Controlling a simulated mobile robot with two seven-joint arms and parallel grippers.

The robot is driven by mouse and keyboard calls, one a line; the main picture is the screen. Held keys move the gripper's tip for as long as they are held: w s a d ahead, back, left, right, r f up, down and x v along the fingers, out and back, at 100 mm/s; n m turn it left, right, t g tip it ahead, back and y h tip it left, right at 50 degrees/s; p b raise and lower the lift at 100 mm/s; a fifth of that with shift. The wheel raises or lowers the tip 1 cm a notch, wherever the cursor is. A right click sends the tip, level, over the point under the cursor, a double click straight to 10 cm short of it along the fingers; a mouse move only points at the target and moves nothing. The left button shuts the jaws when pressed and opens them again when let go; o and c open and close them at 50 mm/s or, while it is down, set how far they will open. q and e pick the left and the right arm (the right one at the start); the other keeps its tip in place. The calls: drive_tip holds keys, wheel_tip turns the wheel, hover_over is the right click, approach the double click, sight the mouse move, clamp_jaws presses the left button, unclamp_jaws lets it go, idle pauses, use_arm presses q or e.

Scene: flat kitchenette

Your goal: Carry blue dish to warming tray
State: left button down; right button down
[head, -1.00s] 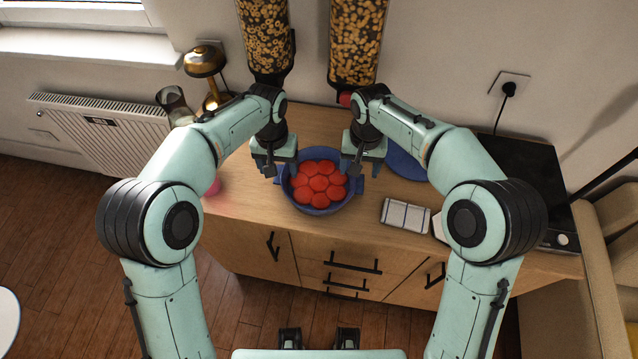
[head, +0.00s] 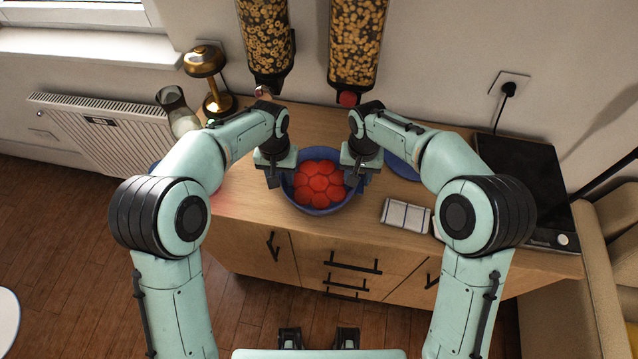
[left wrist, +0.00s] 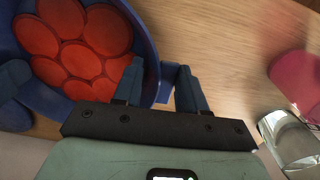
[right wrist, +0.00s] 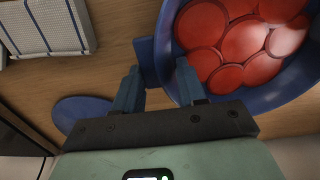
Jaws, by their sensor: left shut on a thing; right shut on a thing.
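The blue dish (head: 318,208), filled with several red round pieces, sits on the wooden counter in the head view. My left gripper (head: 273,180) is shut on its left handle, which shows between the fingers in the left wrist view (left wrist: 166,82). My right gripper (head: 353,181) is shut on the opposite handle, seen in the right wrist view (right wrist: 148,60). The grippers partly hide the dish's sides. A black flat-topped appliance with a knob (head: 525,185), apparently the warming tray, stands at the counter's right end with its top clear.
Cereal dispensers (head: 357,45) hang behind. A gold lamp (head: 205,65) stands back left. A pink object (left wrist: 297,78) and a glass (left wrist: 288,137) are left of the dish.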

use_arm(q)
drive_tip(key=shift+r, duration=0.1)
use_arm(e)
drive_tip(key=shift+r, duration=0.1)
